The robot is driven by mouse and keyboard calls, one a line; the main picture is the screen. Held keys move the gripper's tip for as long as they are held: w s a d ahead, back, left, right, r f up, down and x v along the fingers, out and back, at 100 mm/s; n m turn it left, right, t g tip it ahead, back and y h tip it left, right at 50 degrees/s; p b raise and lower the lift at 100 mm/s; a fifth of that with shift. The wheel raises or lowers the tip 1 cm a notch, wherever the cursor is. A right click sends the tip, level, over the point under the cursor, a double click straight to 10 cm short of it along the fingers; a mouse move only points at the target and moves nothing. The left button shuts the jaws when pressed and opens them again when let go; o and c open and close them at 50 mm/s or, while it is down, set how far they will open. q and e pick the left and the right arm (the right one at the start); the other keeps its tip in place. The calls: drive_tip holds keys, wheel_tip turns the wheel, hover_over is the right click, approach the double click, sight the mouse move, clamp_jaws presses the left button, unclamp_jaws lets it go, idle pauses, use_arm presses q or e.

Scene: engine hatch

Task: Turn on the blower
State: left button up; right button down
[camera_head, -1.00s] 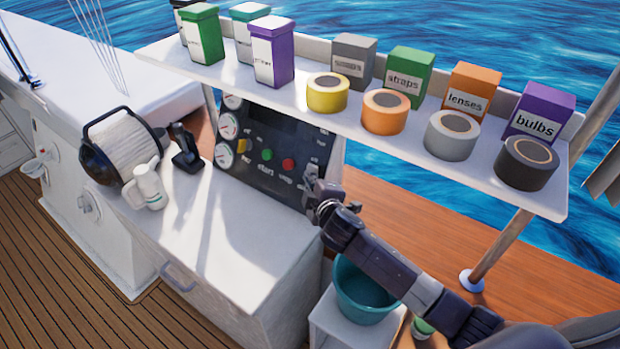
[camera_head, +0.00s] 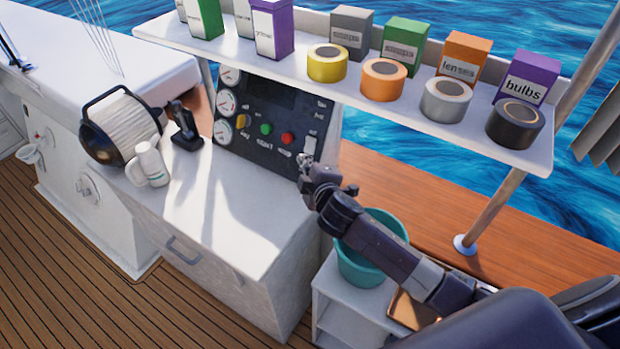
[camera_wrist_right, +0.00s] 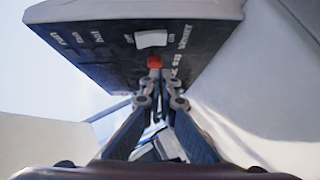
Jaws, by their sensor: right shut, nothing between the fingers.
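A dark control panel (camera_head: 262,115) stands upright at the back of the white counter. A white rocker switch (camera_head: 310,147) sits at its right edge; it also shows in the right wrist view (camera_wrist_right: 151,39). Which way the rocker is tipped, I cannot tell. A red button (camera_head: 287,138) and a green button (camera_head: 265,129) are left of it. My right gripper (camera_head: 304,164) is shut and empty, just below the switch in the picture. In the right wrist view its fingertips (camera_wrist_right: 155,76) overlap the area just below the red button; contact is unclear. My left gripper is not in view.
A white shelf (camera_head: 400,112) with boxes and tape rolls overhangs the panel. A teal bucket (camera_head: 365,262) stands below my right arm. The counter front is clear.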

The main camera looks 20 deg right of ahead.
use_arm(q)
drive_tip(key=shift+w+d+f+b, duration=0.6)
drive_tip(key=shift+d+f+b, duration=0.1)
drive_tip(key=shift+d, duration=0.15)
use_arm(e)
drive_tip(key=v, duration=0.7)
drive_tip(key=shift+s+a+f, duration=0.15)
drive_tip(key=shift+a+f, duration=0.1)
drive_tip(key=shift+f, duration=0.15)
drive_tip(key=shift+f, duration=0.1)
